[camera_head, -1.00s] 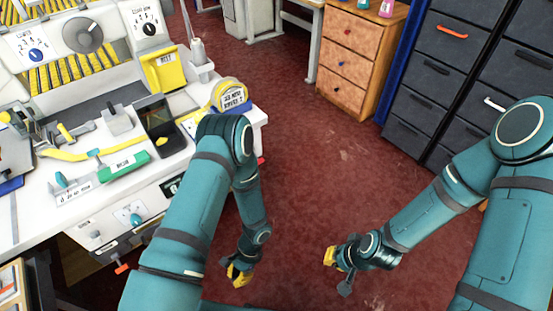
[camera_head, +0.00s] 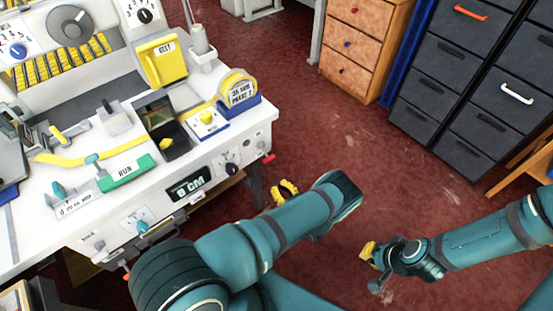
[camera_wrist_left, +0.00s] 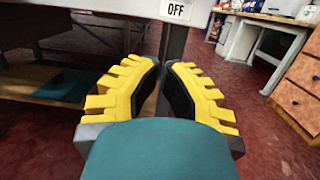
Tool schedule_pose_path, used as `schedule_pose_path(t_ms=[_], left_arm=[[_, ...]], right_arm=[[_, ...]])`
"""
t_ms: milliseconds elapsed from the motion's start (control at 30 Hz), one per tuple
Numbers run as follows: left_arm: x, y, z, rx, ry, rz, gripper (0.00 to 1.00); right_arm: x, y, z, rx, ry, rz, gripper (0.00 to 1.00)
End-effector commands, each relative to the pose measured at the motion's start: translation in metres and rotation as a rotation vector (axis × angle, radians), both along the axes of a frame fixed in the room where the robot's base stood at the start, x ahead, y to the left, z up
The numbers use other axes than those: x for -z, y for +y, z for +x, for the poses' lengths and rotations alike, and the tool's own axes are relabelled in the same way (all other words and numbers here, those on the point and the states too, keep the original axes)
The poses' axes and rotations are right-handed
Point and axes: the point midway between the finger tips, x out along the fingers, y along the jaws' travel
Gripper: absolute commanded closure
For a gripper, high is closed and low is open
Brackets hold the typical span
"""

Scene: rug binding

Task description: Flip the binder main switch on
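The rug binder stands at the left of the head view on a white bench (camera_head: 225,140). A black rotary knob (camera_head: 231,168) sits on the bench's front face near its right end; I cannot tell whether it is the main switch. In the left wrist view an OFF label (camera_wrist_left: 176,9) shows at the top edge, above the fingers; any switch by it is out of frame. My left gripper (camera_head: 284,192) is empty, with its yellow fingers apart (camera_wrist_left: 160,68), just right of the bench front. My right gripper (camera_head: 370,266) is low over the floor, away from the bench; its finger gap is unclear.
A red knob (camera_head: 268,158) sticks out at the bench's right corner. An 8 CM display (camera_head: 190,184) is on the front face. A tape dispenser (camera_head: 238,90) stands on top. A wooden drawer unit (camera_head: 360,50) and dark drawers (camera_head: 460,100) stand behind open red floor.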

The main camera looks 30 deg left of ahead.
Motion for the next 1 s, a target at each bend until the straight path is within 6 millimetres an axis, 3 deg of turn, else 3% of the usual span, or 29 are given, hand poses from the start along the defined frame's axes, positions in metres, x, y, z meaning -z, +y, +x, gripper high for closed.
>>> schedule_pose_path(t_ms=[400,567,1000], left_arm=[[-0.002,-0.004,0.004,0.029,-0.011,0.025,1.0],[-0.003,0.003,0.007,0.027,-0.011,0.025,1.0],[-0.018,0.075,0.036,0.024,-0.012,0.024,1.0]], right_arm=[[0.0,0.0,0.0,0.0,0.0,0.0,1.0],[0.0,0.0,0.0,0.0,0.0,0.0,1.0],[0.004,0.0,0.001,0.001,-0.002,0.0,1.0]])
